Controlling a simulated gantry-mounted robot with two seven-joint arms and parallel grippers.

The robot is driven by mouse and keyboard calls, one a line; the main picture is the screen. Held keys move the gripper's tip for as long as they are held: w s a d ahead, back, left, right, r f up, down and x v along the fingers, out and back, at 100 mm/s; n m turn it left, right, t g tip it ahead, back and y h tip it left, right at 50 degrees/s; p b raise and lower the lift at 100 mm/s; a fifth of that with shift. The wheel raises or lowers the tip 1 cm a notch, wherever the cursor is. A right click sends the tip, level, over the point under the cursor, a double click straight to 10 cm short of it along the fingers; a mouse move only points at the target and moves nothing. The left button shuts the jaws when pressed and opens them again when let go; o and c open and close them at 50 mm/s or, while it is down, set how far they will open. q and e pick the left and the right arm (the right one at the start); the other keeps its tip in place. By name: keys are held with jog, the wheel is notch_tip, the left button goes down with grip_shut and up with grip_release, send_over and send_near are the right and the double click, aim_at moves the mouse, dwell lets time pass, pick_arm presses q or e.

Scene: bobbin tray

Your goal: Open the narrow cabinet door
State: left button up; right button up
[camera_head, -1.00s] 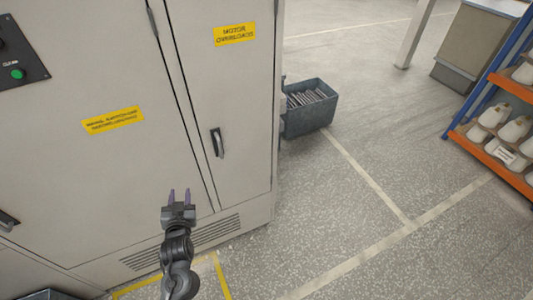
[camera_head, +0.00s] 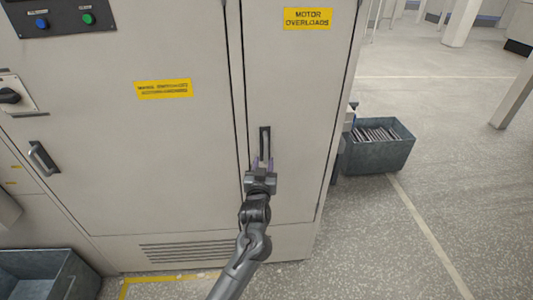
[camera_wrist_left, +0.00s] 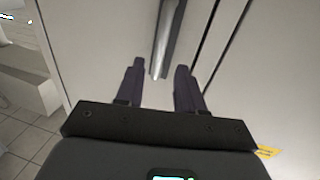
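The narrow cabinet door (camera_head: 300,100) is light grey and looks shut, with a "motor overloads" label near its top. Its upright dark handle (camera_head: 265,139) sits near the door's left seam. My left gripper (camera_head: 262,164) is open at the handle's lower end, fingers pointing toward the door. In the left wrist view the handle (camera_wrist_left: 167,38) shows as a metal bar, its near end in the gap between the two open fingertips (camera_wrist_left: 160,68). I cannot tell whether a finger touches it. My right gripper is not in view.
The wide door (camera_head: 190,150) with its own handle (camera_head: 42,158) is to the left. A grey bin (camera_head: 380,155) of thin rods stands on the floor right of the cabinet. Another dark bin (camera_head: 45,275) is at lower left. The floor at right is open.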

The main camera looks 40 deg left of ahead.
aim_at(266, 151)
pick_arm(q)
jog(key=b+x, duration=0.1)
jog(key=x, duration=0.6)
jog(key=shift+w+a, duration=0.15)
jog(key=shift+w, duration=0.05)
grip_shut()
